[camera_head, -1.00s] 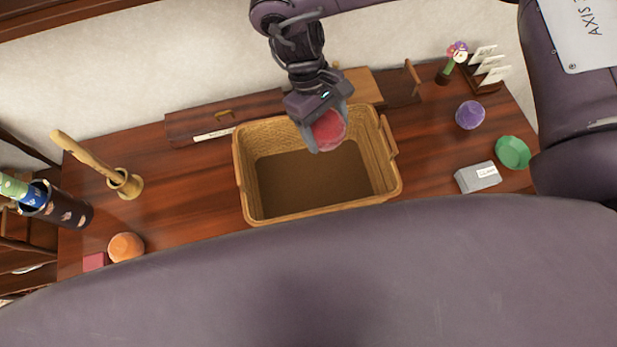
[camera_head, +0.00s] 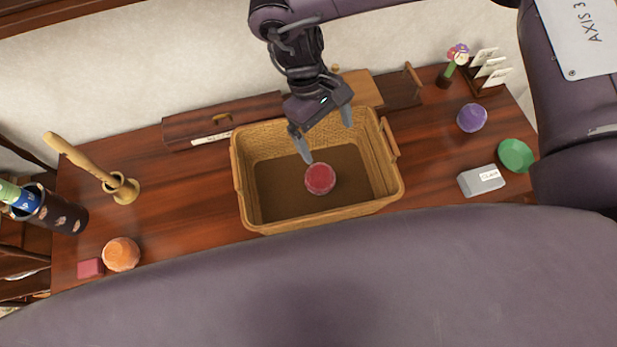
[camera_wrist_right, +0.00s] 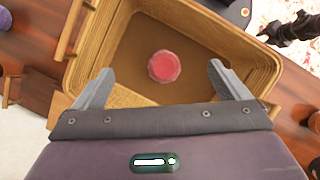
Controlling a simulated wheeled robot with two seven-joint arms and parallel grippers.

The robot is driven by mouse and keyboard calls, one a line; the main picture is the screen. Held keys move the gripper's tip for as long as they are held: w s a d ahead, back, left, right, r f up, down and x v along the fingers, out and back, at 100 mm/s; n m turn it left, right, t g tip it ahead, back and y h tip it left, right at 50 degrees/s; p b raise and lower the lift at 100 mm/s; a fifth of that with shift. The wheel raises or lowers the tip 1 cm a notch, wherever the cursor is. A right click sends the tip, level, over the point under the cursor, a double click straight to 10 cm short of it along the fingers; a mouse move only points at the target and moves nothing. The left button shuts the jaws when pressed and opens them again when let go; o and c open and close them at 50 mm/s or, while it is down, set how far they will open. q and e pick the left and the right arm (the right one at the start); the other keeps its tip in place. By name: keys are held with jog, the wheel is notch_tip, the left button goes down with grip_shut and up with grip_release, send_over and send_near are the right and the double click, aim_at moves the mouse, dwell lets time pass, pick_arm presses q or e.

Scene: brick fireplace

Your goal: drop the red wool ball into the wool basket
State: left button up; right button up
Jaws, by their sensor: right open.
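The red wool ball (camera_head: 320,179) is inside the wool basket (camera_head: 320,219), over its brown floor and clear of the walls. I cannot tell whether it rests on the floor or is still in the air. In the right wrist view the ball (camera_wrist_right: 164,66) shows between and beyond the fingers, inside the basket (camera_wrist_right: 230,40). My right gripper (camera_head: 327,138) is open and empty above the back part of the basket, apart from the ball. It also shows open in the right wrist view (camera_wrist_right: 162,90). My left gripper is not in view.
An orange ball (camera_head: 121,254) and a pink block (camera_head: 90,268) lie at the left. A wooden mortar with a pestle (camera_head: 122,187) stands behind them. A purple ball (camera_head: 472,117), a grey box (camera_head: 482,180) and a green bowl (camera_head: 515,155) are at the right.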

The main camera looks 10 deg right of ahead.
jog(key=b+v, duration=0.1)
jog(key=v, duration=0.6)
jog(key=shift+r, duration=0.3)
jog(key=shift+a, duration=0.1)
